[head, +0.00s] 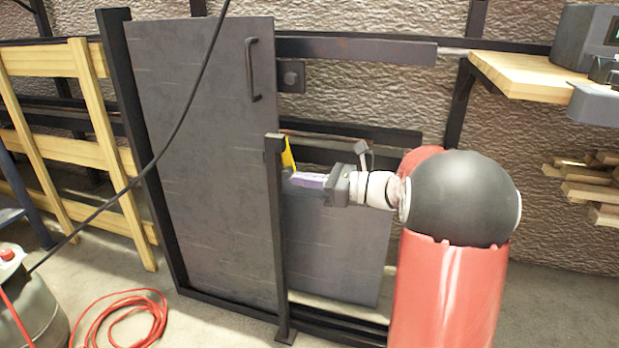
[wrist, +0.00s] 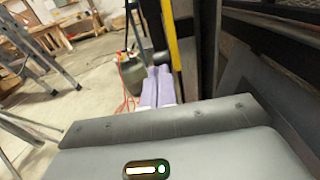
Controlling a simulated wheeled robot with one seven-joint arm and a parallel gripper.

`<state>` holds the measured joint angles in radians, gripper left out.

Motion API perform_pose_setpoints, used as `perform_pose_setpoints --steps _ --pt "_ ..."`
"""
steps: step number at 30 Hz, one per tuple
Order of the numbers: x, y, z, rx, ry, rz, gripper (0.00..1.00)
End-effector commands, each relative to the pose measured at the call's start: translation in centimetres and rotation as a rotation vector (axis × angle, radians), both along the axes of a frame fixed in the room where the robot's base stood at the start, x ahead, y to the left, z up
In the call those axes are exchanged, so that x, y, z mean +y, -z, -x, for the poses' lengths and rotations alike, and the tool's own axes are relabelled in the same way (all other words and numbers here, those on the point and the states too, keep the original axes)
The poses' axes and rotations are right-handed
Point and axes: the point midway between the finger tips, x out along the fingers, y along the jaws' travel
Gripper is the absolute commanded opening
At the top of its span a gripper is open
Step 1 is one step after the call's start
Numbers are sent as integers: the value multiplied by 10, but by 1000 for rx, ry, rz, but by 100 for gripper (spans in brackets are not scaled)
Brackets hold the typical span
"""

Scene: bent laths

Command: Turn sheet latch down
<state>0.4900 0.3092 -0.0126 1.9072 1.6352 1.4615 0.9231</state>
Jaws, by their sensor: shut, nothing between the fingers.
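The latch is a small yellow piece (head: 288,154) near the top of a dark upright post (head: 277,220), in front of the large grey sheet (head: 205,130). In the head view it stands roughly upright, tilted a little, with its lower part close to my fingertips. My gripper (head: 294,180) comes in from the right with its lavender fingers shut and empty, just below and right of the latch. In the wrist view the shut fingers (wrist: 158,72) lie left of the yellow latch strip (wrist: 172,38). I cannot tell whether they touch it.
A black handle (head: 252,70) is on the sheet. A wooden shelf (head: 530,75) juts out at upper right. A black cable crosses in front of the sheet. A red hose (head: 130,315) and a canister (head: 25,300) stand on the floor at lower left.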

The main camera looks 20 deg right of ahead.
Motion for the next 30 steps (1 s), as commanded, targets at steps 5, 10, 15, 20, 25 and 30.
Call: perform_pose_setpoints --steps 5,10,15,20,25,30 --pt "-4 -1 2 1 2 1 0" --pt "-23 -2 16 1 5 1 0" --pt "-47 -2 33 1 4 1 0" --pt "-60 -2 43 0 2 0 0" --pt "-63 -1 46 0 0 0 0" --pt "-63 -1 46 0 0 0 0"
